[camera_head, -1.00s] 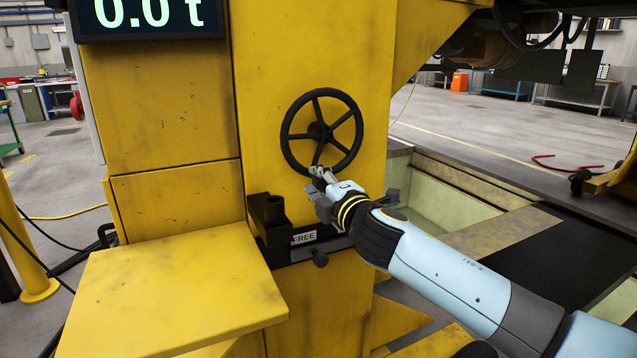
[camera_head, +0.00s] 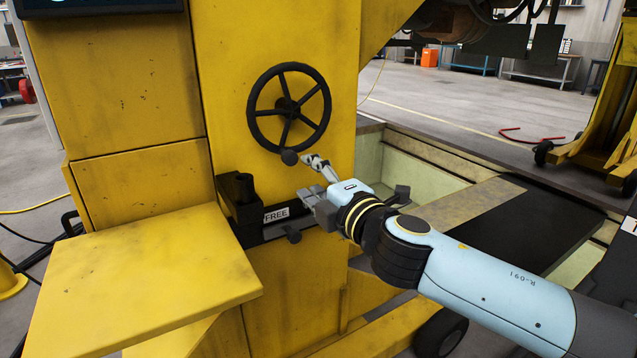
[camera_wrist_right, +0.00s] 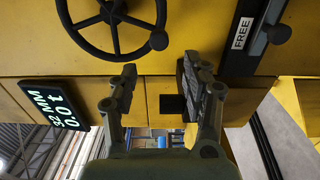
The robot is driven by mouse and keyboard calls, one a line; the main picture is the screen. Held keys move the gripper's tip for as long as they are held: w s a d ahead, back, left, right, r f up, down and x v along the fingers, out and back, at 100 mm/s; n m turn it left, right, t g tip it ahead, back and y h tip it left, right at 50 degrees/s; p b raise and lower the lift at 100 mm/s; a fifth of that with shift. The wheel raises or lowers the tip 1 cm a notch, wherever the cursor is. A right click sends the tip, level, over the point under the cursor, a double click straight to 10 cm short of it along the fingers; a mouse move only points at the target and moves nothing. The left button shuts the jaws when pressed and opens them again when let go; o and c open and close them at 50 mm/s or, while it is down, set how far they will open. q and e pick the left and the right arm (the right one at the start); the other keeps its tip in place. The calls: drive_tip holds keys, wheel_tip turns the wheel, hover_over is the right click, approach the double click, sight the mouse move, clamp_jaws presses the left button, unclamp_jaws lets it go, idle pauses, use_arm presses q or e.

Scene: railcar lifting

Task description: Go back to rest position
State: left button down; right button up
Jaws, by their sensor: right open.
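My right gripper (camera_head: 314,180) is open and empty in front of the yellow lifting column (camera_head: 330,70), apart from the black handwheel (camera_head: 312,109). The handwheel's round knob (camera_head: 289,157) is bare, just to the upper left of the gripper. In the right wrist view the two fingers (camera_wrist_right: 158,95) stand apart with nothing between them, and the handwheel (camera_wrist_right: 115,48) shows at the top left. My left gripper is not in view.
A black bar with a FREE label (camera_head: 276,214) and a small knob sits below the gripper. A yellow shelf (camera_head: 140,275) juts out at the left. An open pit (camera_head: 420,173) lies to the right. A display (camera_wrist_right: 52,104) shows 0.0 t.

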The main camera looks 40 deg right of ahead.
drive_tip(key=shift+v, duration=1.05)
drive_tip(key=shift+w+a, duration=0.1)
drive_tip(key=s+d+f+m+g, duration=0.1)
drive_tip(key=s+f+m+g, duration=0.1)
drive_tip(key=f, duration=0.8)
drive_tip(key=s+d+f+m+g, duration=0.1)
drive_tip(key=f+g, duration=0.2)
drive_tip(key=f, duration=0.7)
drive_tip(key=s+a+f+m+g+y, duration=0.1)
drive_tip(key=s+f+m+g, duration=0.1)
drive_tip(key=s+f, duration=0.55)
drive_tip(key=s+f+m+g, duration=0.2)
drive_tip(key=s+f+g, duration=0.15)
drive_tip(key=f, duration=0.65)
drive_tip(key=s+a+f+m+g+y, duration=0.1)
drive_tip(key=s+a+f+m+g, duration=0.1)
drive_tip(key=s+f, duration=0.3)
drive_tip(key=s+a+f+m+g, duration=0.2)
drive_tip(key=s+f, duration=0.3)
drive_tip(key=s, duration=0.9)
drive_tip(key=s+a+f+m+g+y, duration=0.1)
drive_tip(key=s+f+m, duration=0.3)
drive_tip(key=s, duration=0.6)
drive_tip(key=shift+a+f+m+g+y, duration=0.3)
drive_tip(key=shift+a+f+g, duration=0.25)
drive_tip(key=shift+a+f, duration=0.35)
